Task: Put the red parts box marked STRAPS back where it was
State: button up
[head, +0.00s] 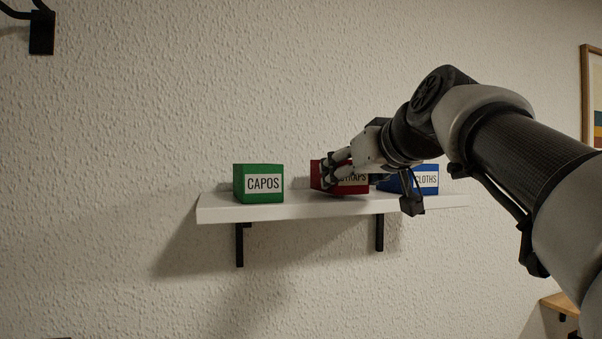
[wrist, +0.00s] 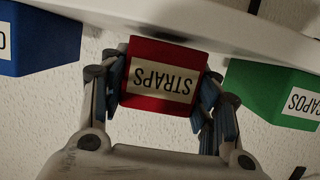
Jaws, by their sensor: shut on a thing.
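The red STRAPS box (head: 317,174) is on or just above the white wall shelf (head: 222,209), between a green box and a blue box. My gripper (head: 338,172) is shut on it and hides part of its front in the head view. In the wrist view, which looks upside down, the red box (wrist: 172,52) sits between both fingers of my gripper (wrist: 165,88), with its STRAPS label facing the camera. I cannot tell whether its base touches the shelf.
The green CAPOS box (head: 258,184) stands left on the shelf. The blue CLOTHS box (head: 428,179) stands right, partly hidden by my arm. The wrist view shows gaps between the red box and both neighbours. Black brackets (head: 239,246) hang below the shelf.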

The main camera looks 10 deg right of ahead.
jog(key=shift+f+b, duration=0.3)
jog(key=shift+f, duration=0.05)
jog(key=o, duration=1.1)
jog(key=shift+s, duration=0.1)
jog(key=v, duration=1.2)
jog(key=s+a+f+m+g+h+b, duration=0.2)
jog(key=f+b, duration=0.5)
jog(key=f, duration=1.1)
jog(key=s+a+f+g+y+b, duration=0.1)
jog(key=s+f+g+b, duration=0.4)
jog(key=f, duration=1.4)
jog(key=s+f+g+b, duration=0.1)
jog(key=s+f+b, duration=0.4)
jog(key=f, duration=0.7)
jog(key=s+f+h+b, duration=0.1)
jog(key=s+f+b, duration=0.3)
jog(key=f, duration=0.9)
jog(key=s+f+g+b, duration=0.1)
jog(key=s+f+b, duration=0.4)
jog(key=f, duration=0.8)
jog(key=shift+s+g+h+b, duration=0.3)
jog(key=shift+h+b, duration=0.1)
jog(key=shift+b, duration=0.9)
